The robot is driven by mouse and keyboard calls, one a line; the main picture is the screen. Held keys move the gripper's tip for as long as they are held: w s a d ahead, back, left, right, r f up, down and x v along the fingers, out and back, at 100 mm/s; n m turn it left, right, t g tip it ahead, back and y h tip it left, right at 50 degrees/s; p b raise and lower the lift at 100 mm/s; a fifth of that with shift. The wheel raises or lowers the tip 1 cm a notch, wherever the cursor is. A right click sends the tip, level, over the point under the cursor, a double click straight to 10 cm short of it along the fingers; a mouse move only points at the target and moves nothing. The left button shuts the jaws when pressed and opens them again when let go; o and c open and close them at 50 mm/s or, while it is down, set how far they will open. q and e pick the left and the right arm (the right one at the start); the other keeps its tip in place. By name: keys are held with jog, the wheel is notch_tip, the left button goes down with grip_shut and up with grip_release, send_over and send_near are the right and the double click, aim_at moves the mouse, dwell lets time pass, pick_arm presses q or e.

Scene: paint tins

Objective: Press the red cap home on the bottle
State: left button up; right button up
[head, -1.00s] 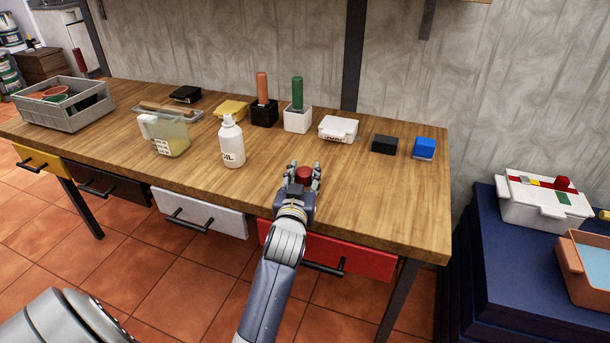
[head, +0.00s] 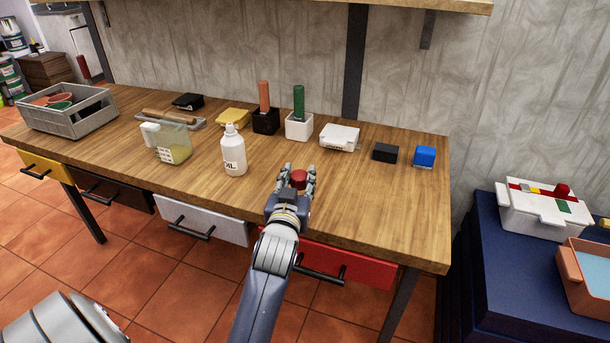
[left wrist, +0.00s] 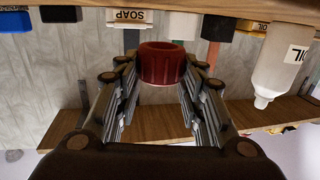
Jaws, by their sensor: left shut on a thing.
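The red cap (head: 298,179) is held between the fingers of my left gripper (head: 298,184), above the front part of the bench. In the left wrist view, the cap (left wrist: 163,64) sits between the two fingers of the gripper (left wrist: 162,80). The white bottle (head: 234,158), with dark lettering partly reading OIL, stands upright on the bench to the left of the gripper, apart from it. The bottle also shows upside down at the right of the left wrist view (left wrist: 283,65). My right gripper is not in view.
A measuring jug (head: 178,150) stands left of the bottle. Behind are a yellow block (head: 233,117), black and white holders with upright handles, a white box (head: 340,136), a black block (head: 385,152) and a blue block (head: 424,156). The bench (head: 370,205) is clear right of the gripper.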

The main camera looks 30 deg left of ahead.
pick_arm(q)
jog(key=s+r, duration=0.1)
jog(key=s, duration=1.2)
jog(key=shift+d+r+p, duration=0.25)
jog(key=shift+p, duration=0.05)
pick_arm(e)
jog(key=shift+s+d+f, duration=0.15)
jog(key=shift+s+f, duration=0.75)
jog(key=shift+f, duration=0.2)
